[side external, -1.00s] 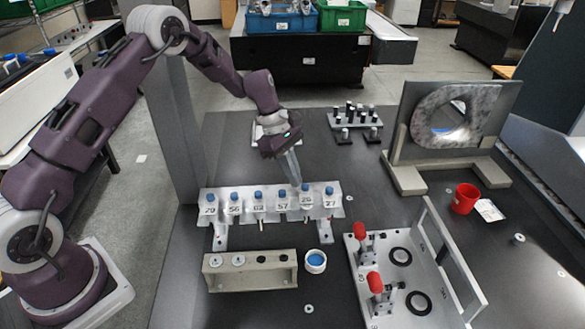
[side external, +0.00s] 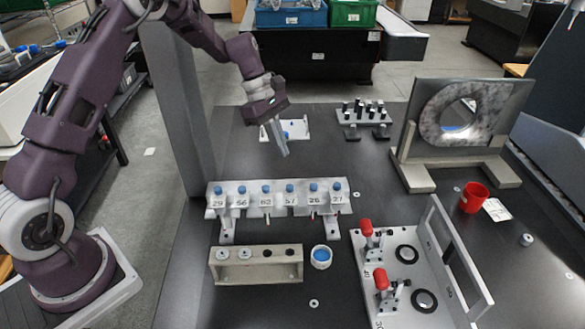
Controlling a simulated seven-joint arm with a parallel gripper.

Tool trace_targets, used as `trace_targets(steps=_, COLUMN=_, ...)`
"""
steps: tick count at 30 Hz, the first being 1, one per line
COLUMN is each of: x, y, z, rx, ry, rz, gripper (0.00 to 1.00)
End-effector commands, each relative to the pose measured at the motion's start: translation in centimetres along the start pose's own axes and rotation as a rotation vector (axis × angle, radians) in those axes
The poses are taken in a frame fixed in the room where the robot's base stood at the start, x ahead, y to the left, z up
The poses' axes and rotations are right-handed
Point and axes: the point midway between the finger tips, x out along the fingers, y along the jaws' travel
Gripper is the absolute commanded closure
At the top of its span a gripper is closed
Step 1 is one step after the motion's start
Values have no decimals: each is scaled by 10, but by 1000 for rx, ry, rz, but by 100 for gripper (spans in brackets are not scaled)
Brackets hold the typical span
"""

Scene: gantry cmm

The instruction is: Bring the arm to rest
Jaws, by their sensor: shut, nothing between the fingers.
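My gripper (side external: 284,150) hangs in the air over the dark table, its fingers together and empty, pointing down. Seen in the side view, it is above and behind the grey rack (side external: 280,202) of numbered, blue-capped places. It is apart from the rack. A white tray (side external: 298,131) stands just behind the fingers and is partly hidden by them.
A beige block with holes (side external: 257,277) and a white cup with blue inside (side external: 321,256) stand in front. A fixture with red-handled clamps (side external: 404,307), a red cup (side external: 473,198) and a marbled ring on a stand (side external: 450,118) are at right. A dark pin rack (side external: 361,118) is behind.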

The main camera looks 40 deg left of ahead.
Motion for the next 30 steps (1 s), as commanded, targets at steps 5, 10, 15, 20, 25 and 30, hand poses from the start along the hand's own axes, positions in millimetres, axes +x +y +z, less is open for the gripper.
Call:
trace_targets(steps=5, x=-28, y=1, z=0, rx=0, ry=1, rz=2, gripper=100)
trace_targets(steps=10, x=-67, y=-19, z=24, rx=146, ry=35, rz=28, gripper=100)
trace_targets(steps=15, x=-142, y=-104, z=80, rx=629, ry=170, rz=88, gripper=100)
trace_targets(steps=20, x=-180, y=-213, z=104, rx=1132, ry=353, rz=122, gripper=100)
trace_targets(steps=25, x=-178, y=-299, z=95, rx=1547, ry=547, rz=115, gripper=100)
trace_targets(steps=30, x=-169, y=-329, z=83, rx=1716, ry=641, rz=97, gripper=100)
